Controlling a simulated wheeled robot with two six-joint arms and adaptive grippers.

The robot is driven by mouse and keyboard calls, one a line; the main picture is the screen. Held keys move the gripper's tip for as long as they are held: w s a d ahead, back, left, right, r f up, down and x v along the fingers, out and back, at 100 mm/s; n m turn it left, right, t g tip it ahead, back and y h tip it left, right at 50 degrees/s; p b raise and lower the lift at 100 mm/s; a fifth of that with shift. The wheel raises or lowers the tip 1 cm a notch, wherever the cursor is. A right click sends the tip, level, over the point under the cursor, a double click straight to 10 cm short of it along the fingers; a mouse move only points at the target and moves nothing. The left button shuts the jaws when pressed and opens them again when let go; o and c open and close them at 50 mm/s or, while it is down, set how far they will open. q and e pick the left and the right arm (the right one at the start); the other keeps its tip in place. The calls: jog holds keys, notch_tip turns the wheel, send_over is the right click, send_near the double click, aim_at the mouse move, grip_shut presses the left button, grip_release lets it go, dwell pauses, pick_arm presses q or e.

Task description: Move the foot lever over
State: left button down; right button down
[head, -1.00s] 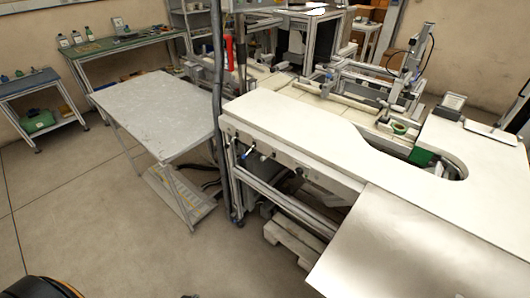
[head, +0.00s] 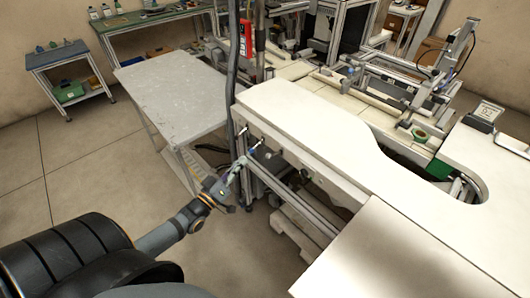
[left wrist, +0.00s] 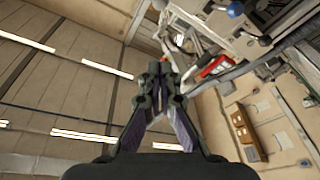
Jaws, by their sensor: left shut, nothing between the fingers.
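Two small levers stick out from the front panel of the white bench (head: 300,115). One has a blue knob (head: 256,147); the other is a darker lever (head: 242,131) further left. I cannot tell which is the foot lever. My left gripper (head: 242,162) is shut and empty, just left of and below the blue-knobbed lever, apparently close to it; contact is not clear. In the left wrist view the shut fingers (left wrist: 159,75) point up the picture, with a blue knob (left wrist: 235,9) at the upper right, apart from the fingertips. My right gripper is out of view.
A grey table (head: 180,95) stands left of the bench, with a dark vertical post (head: 232,60) between them. The floor at left is clear.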

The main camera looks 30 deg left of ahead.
pick_arm(q)
jog(key=r+b, duration=0.2)
send_over(274, 154)
jog(key=s+a, duration=0.3)
jog(key=a, duration=0.2)
jog(key=d+f, duration=0.1)
jog(key=f, duration=0.1)
jog(key=s+d+f, duration=0.1)
jog(key=shift+d+f, duration=0.15)
jog(key=shift+f, duration=0.2)
